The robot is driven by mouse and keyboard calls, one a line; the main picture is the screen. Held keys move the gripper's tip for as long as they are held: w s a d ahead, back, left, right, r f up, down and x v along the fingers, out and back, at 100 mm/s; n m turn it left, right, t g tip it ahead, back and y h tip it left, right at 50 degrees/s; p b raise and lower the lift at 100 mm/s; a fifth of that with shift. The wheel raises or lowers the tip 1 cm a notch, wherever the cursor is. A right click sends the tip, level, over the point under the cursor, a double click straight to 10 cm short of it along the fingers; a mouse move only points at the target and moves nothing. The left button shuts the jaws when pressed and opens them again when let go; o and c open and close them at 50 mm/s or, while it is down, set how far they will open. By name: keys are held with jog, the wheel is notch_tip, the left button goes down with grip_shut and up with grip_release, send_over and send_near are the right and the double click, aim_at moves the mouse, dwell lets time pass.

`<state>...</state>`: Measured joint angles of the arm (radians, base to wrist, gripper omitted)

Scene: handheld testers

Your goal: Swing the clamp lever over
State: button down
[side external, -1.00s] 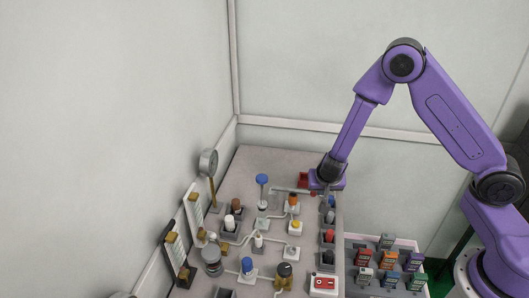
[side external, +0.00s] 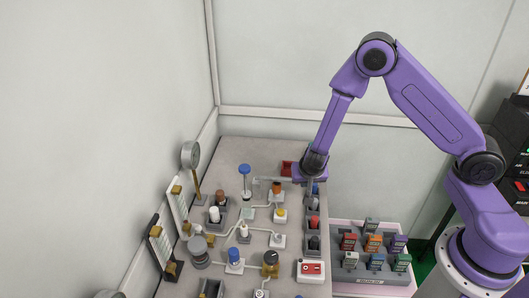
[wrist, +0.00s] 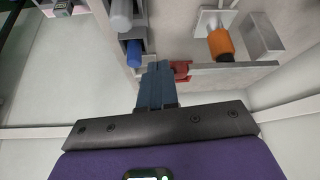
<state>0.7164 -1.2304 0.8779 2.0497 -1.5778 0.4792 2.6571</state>
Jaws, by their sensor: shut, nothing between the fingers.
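A grey bar (wrist: 230,67) with a red end piece (wrist: 181,70) lies across the board in the wrist view; it may be the clamp lever, but I cannot tell for sure. The red piece also shows in the side view (side external: 287,169), just left of my gripper (side external: 310,178). My gripper is shut and empty, with its blue-grey fingers (wrist: 155,72) together right beside the red piece. I cannot tell whether they touch it. My wrist hides part of the board's far right corner in the side view.
A blue-tipped tester (wrist: 134,53) stands in a holder close to the fingers. An orange knob (wrist: 221,44) is near the bar. Several knobs, pipes and a gauge (side external: 190,155) fill the board. A tray of coloured testers (side external: 372,284) stands at right.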

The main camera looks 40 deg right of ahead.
jog(key=shift+w+a, duration=0.1)
jog(key=shift+a, duration=0.05)
jog(key=s+a+r+n+g+y, duration=0.2)
jog(key=s+r+n, duration=0.7)
jog(key=s, duration=0.6)
jog(key=s+a+r+n+g+y, duration=0.2)
jog(key=s+r+n, duration=0.8)
jog(key=s, duration=0.5)
notch_tip(320, 180, up, 2)
jog(key=shift+r+n+g, duration=0.25)
jog(key=shift+n+g, duration=0.05)
